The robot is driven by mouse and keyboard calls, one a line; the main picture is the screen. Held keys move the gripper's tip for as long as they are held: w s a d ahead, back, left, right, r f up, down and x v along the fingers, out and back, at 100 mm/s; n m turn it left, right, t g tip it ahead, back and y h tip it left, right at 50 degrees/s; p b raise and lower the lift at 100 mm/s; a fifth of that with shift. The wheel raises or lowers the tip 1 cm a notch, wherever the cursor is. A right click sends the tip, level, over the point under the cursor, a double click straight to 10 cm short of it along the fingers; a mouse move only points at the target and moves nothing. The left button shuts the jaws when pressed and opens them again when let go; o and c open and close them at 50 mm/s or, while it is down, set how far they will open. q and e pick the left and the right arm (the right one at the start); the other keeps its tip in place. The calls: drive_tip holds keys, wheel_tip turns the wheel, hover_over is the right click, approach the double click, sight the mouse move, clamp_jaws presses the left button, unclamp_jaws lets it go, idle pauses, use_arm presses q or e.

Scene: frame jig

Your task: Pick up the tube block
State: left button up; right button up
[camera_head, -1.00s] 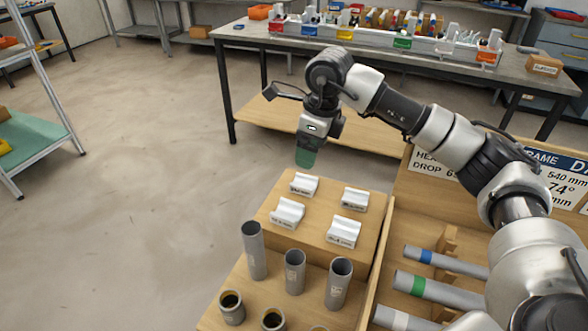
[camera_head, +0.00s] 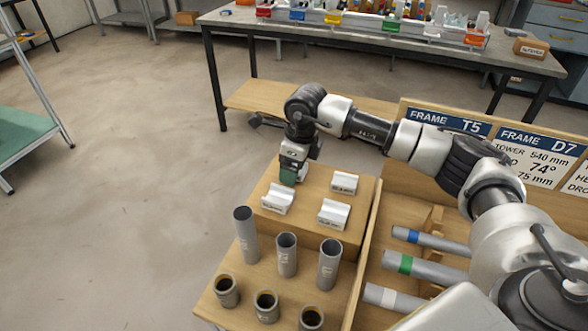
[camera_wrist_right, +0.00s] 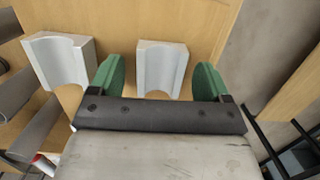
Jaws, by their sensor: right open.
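The tube blocks are small white blocks with a rounded groove, on a raised wooden step. In the head view three show: front left (camera_head: 277,199), front right (camera_head: 333,213) and back right (camera_head: 344,182). My right gripper (camera_head: 289,175) hides the back left spot. In the right wrist view my open right gripper (camera_wrist_right: 158,82) has green fingers on either side of one white tube block (camera_wrist_right: 162,64), with gaps at both sides. I cannot tell how far down the fingers reach. Another tube block (camera_wrist_right: 58,58) lies left of the fingers. My left gripper is out of view.
Several upright grey tubes (camera_head: 287,255) and short dark-mouthed cups (camera_head: 266,304) stand in front of the wooden step (camera_head: 315,233). Banded tubes (camera_head: 425,267) lie in a rack at right, below frame signs (camera_head: 530,155). Floor at left is clear.

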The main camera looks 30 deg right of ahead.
drive_tip(key=c, duration=1)
drive_tip(key=shift+r, duration=0.1)
